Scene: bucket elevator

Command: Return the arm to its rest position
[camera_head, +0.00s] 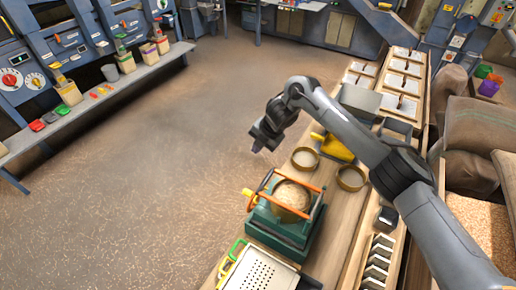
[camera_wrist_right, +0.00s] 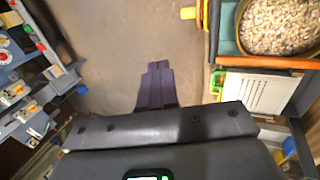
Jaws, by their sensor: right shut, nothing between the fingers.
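My right arm comes in from the lower right of the head view and bends over the bench. My right gripper (camera_head: 257,149) hangs over the floor just left of the bench edge, past the green machine. In the right wrist view its dark purple fingers (camera_wrist_right: 158,68) are together with nothing between them. The green machine (camera_head: 286,229) holds a round pan of grain (camera_head: 292,195) with orange bars, and it stands below the gripper in the head view. The pan of grain also shows at the upper right in the wrist view (camera_wrist_right: 281,25). My left gripper is not in view.
The wooden bench (camera_head: 341,218) carries two brass rings (camera_head: 305,158), a yellow scoop-like thing (camera_head: 334,147) and a perforated white tray (camera_head: 262,272). Sacks (camera_head: 470,125) and a grain bin (camera_head: 482,222) lie at right. The open floor (camera_head: 165,165) is clear.

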